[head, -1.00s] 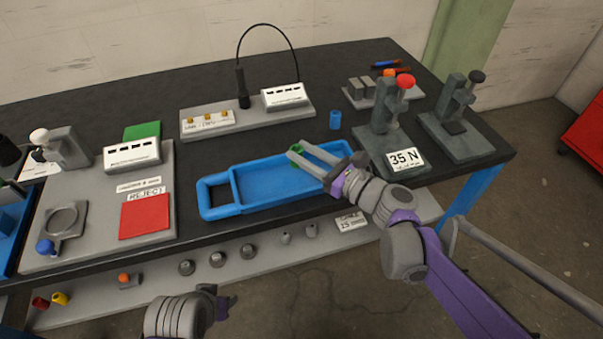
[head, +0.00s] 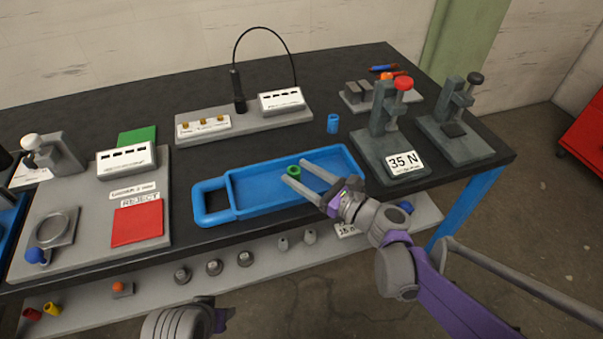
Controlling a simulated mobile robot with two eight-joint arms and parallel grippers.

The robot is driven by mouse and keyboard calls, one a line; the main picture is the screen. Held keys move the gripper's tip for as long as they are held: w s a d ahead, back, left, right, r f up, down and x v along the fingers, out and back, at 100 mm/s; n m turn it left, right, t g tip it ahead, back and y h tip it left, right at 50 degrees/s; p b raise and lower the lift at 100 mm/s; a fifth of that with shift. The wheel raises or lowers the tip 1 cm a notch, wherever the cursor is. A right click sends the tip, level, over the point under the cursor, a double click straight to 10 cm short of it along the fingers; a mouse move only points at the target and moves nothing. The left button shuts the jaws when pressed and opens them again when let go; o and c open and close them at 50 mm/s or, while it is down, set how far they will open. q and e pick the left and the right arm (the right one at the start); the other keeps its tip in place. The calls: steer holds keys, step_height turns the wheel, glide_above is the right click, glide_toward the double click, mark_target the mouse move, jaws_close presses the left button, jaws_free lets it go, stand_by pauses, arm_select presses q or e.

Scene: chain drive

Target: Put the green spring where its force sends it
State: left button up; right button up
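The green spring (head: 293,171) is a short ring-like piece at the blue tray (head: 238,212), over its large compartment. My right gripper (head: 294,171) is open, with one finger on each side of the spring and gaps showing. Whether the spring rests on the tray floor is hard to tell. My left gripper (head: 222,318) is at the bottom edge, mostly hidden by its own wrist, away from the bench top. A press labelled 35 N (head: 403,163) stands right of the tray. A green pad (head: 137,136) and a red pad (head: 138,222) by a REJECT label (head: 141,200) are at left.
A blue cylinder (head: 333,123) stands behind the tray. A second press (head: 455,130) is at far right. A grey plate with a cable and white display (head: 282,99) is at the back. A lower shelf (head: 145,293) holds several small parts.

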steer(key=shift+r, duration=0.15)
steer(key=shift+s+d, duration=0.15)
steer(key=shift+d, duration=0.1)
steer(key=v, duration=1.1)
steer(key=s+f+n+g+h, duration=0.65)
steer(key=s+f+n, duration=0.5)
steer(key=n, duration=0.25)
steer(key=s+d+f+n+h, duration=0.2)
steer(key=s+d+n+h, duration=0.5)
steer(key=n, duration=0.4)
steer(key=shift+d+f+n+p, duration=0.2)
steer(key=shift+d+n+p, duration=0.25)
steer(key=shift+d, duration=0.4)
